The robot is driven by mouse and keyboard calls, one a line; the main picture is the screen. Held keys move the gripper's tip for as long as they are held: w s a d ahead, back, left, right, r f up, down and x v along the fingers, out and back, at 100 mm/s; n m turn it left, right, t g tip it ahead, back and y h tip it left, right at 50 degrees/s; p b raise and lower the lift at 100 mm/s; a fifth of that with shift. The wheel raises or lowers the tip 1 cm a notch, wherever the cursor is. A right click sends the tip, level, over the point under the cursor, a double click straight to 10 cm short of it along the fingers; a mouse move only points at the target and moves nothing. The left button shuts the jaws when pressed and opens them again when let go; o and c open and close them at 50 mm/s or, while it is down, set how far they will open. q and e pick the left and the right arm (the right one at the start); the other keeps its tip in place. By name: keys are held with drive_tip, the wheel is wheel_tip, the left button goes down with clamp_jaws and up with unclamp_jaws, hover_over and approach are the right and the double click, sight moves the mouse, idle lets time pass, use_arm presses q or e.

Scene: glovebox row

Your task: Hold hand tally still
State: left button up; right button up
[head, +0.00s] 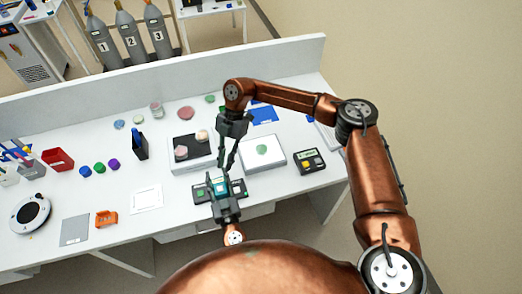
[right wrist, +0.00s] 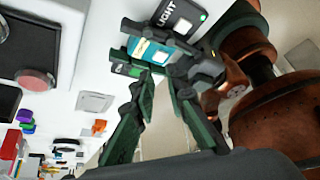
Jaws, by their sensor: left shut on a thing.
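A teal device with a pale display, which looks like the hand tally (head: 221,187), is between the jaws of my left gripper (head: 224,195) near the front edge of the bench. The teal tally (right wrist: 150,52) also shows in the right wrist view, with the dark left gripper closed around it. My right gripper (right wrist: 162,85) is open and empty, its fingertips just short of the tally and apart from it as far as I can tell. In the head view the right gripper (head: 229,160) hangs from above, pointing down toward the tally.
A dark box marked LIGHT (right wrist: 181,17) is close beside the tally. A white plate with a green blob (head: 277,161) and a black-and-yellow box (head: 311,161) lie to the right. A white card (head: 146,199) lies left.

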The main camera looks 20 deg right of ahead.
clamp_jaws()
idle(1.3)
drive_tip(key=n+t, duration=0.1)
drive_tip(key=n, duration=0.4)
hover_over(222, 190)
wheel_tip(222, 190, down, 3)
drive_tip(key=shift+r+y, duration=0.15)
drive_tip(key=shift+y, duration=0.25)
drive_tip(key=n, duration=0.1)
drive_tip(key=s+a+n+t, duration=0.1)
drive_tip(key=n+y, duration=0.1)
drive_tip(key=shift+s+a+r+n+t, duration=0.15)
drive_tip(key=shift+a+r+n+t, duration=0.1)
drive_tip(key=shift+a+n+t, duration=0.05)
drive_tip(key=r+n+t, duration=0.1)
drive_tip(key=w+d+r+n+t+y, duration=0.1)
drive_tip(key=r+n+t, duration=0.1)
drive_tip(key=w+r+n+t+y, duration=0.1)
drive_tip(key=r+t, duration=0.1)
drive_tip(key=shift+d+n, duration=0.3)
drive_tip(key=shift+d, duration=0.1)
